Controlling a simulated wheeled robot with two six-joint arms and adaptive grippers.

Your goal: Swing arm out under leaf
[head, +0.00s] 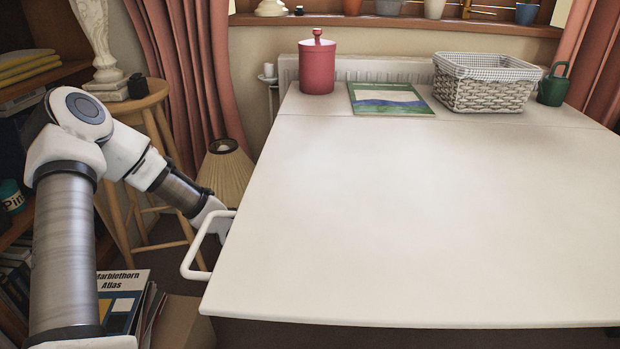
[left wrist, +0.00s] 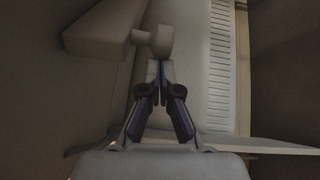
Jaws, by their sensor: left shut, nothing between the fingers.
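The white leaf (head: 420,230) lies level, its back edge at a seam with the fixed top (head: 320,107). My left gripper (left wrist: 160,68) is shut and empty. In the head view it is low beside the leaf's left edge, its fingertips hidden. In the left wrist view a pale bar (left wrist: 97,30) with a rounded knob (left wrist: 154,41), apparently the swing arm, is just beyond the fingertips. I cannot tell whether they touch. The head view does not show the bar under the leaf. My right gripper is not in view.
A white loop handle (head: 190,255) sticks out at the leaf's left edge. A red canister (head: 317,67), a green booklet (head: 390,99), a wicker basket (head: 482,92) and a green can (head: 553,88) stand at the back. A stool (head: 155,125), lampshade (head: 226,172) and books (head: 120,305) are left.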

